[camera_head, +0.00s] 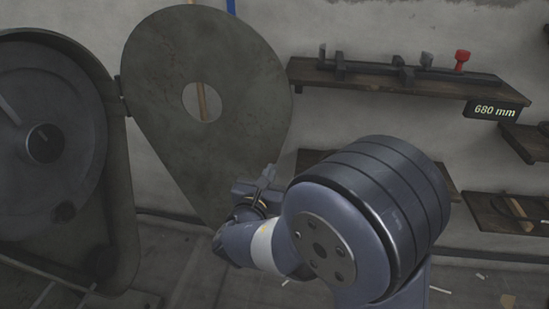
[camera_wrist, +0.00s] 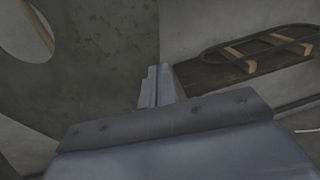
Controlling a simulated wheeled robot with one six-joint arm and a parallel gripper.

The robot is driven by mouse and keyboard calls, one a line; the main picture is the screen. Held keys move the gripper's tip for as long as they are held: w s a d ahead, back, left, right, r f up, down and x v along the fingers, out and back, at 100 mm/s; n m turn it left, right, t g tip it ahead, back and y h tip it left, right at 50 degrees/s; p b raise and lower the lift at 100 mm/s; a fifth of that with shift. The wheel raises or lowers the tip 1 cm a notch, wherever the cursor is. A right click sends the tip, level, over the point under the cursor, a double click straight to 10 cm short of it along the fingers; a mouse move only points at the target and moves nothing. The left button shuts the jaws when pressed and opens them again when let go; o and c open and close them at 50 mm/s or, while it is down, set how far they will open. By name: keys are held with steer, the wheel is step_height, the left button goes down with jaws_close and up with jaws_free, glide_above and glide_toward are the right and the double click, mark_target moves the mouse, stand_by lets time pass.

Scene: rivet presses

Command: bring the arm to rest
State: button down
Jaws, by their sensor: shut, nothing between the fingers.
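My gripper (camera_wrist: 156,86) is shut and empty in the wrist view, its two fingers together. In the head view, my gripper (camera_head: 267,175) is small and partly hidden at the end of my bent arm, in front of the lower right edge of a large grey drop-shaped cover plate (camera_head: 160,85). The plate has a round hole and also shows at the left of the wrist view (camera_wrist: 100,50). I cannot tell how far the gripper is from the plate.
A press wheel in a housing (camera_head: 118,200) stands at the left. At the right, a wall shelf (camera_head: 350,78) labelled "680 mm" holds a dark bar fixture with a red knob (camera_head: 462,57). Lower shelves (camera_head: 485,212) are partly behind my arm. Small scraps lie on the floor (camera_head: 190,290).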

steer(key=shift+d+v, duration=0.2)
steer(key=shift+v, duration=1.55)
